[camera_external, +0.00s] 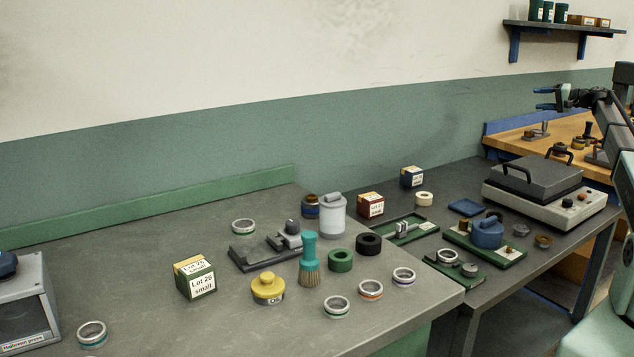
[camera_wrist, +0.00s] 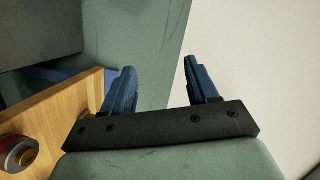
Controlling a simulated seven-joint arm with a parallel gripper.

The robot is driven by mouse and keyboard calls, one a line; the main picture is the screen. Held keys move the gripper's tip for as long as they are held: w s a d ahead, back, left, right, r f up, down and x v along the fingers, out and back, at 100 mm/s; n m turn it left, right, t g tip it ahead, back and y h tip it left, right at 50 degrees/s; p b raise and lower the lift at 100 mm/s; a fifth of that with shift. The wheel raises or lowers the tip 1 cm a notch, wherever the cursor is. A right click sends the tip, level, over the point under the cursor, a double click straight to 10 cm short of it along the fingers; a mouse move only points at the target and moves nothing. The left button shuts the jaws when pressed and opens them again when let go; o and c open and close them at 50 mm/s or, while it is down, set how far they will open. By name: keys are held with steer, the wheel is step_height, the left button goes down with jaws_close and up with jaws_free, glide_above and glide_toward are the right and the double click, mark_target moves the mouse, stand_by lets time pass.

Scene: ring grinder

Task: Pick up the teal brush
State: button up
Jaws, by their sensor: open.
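The teal brush (camera_external: 309,258) stands upright on the grey workbench in the external view, teal handle up and brown bristles down. A yellow lidded pot is at its left and a green ring at its right. My gripper (camera_external: 549,98) is at the far right of the external view, raised in the air and well away from the brush. In the wrist view my gripper (camera_wrist: 162,90) shows two blue fingers spread apart with nothing between them. The brush is not in the wrist view.
Around the brush are the yellow pot (camera_external: 268,287), green ring (camera_external: 340,260), black ring (camera_external: 368,243), a grey fixture (camera_external: 262,255) and a white canister (camera_external: 332,216). A lidded machine (camera_external: 545,190) stands between my gripper and the brush.

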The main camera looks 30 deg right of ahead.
steer(key=w+a+n+g+y, duration=0.15)
steer(key=w+a, duration=0.25)
steer(key=a, duration=0.6)
steer(key=w+a+n+g+y, duration=0.1)
steer(key=w+a+n+g, duration=0.3)
steer(key=a, duration=0.6)
steer(key=w+a+n+t+y, duration=0.15)
steer(key=w+a, duration=0.35)
steer(key=a, duration=0.5)
steer(key=w+a+f+n+g, duration=0.15)
steer(key=a+n+g, duration=0.4)
steer(key=a, duration=2.65)
steer(key=n+g+h, duration=0.4)
steer(key=n+h, duration=0.1)
steer(key=n, duration=0.6)
glide_toward(310, 233)
steer(key=shift+m, duration=0.25)
steer(key=x, duration=0.7)
steer(key=shift+w+d+f, duration=0.1)
steer(key=shift+d, duration=0.3)
steer(key=shift+w+a+f, duration=0.1)
steer(key=shift+a+f, duration=0.2)
steer(key=shift+f, duration=0.35)
steer(key=shift+a+f, duration=0.3)
steer(key=shift+f, duration=0.3)
steer(key=shift+w+a+f, duration=0.1)
steer(key=shift+a+f, duration=0.25)
steer(key=shift+f, duration=0.3)
steer(key=shift+a+f, duration=0.1)
steer(key=shift+f, duration=0.45)
